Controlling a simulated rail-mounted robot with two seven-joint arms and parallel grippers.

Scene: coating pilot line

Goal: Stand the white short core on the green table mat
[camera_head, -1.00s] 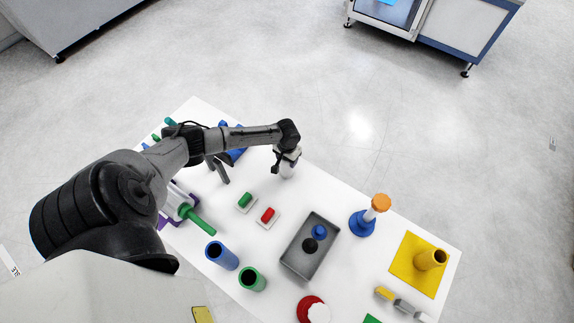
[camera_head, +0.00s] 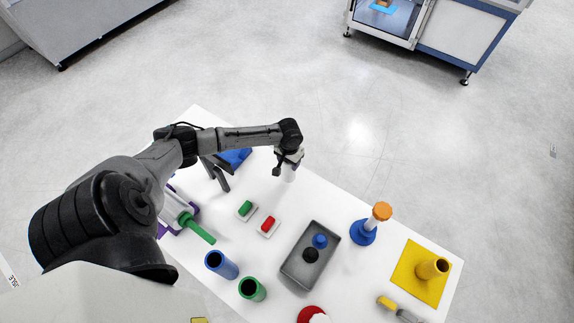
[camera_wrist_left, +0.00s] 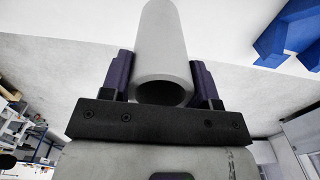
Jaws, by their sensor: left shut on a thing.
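My left gripper (camera_head: 289,160) is over the far edge of the white table (camera_head: 215,275). It is shut on the white short core (camera_head: 291,174), a hollow pale tube. In the left wrist view the core (camera_wrist_left: 162,45) sits between the two dark finger pads (camera_wrist_left: 160,85), its open end facing the camera. I cannot tell from the head view whether its lower end touches the table. The green table mat does not show in the frames now. My right gripper is not in view.
Green and red blocks (camera_head: 268,225) lie near the gripper. A grey tray (camera_head: 296,283) holds a blue and a black piece. Blue (camera_head: 221,264) and green (camera_head: 252,289) tubes stand in front. A yellow mat (camera_head: 408,284) with a yellow tube and a blue stand (camera_head: 362,232) are at right.

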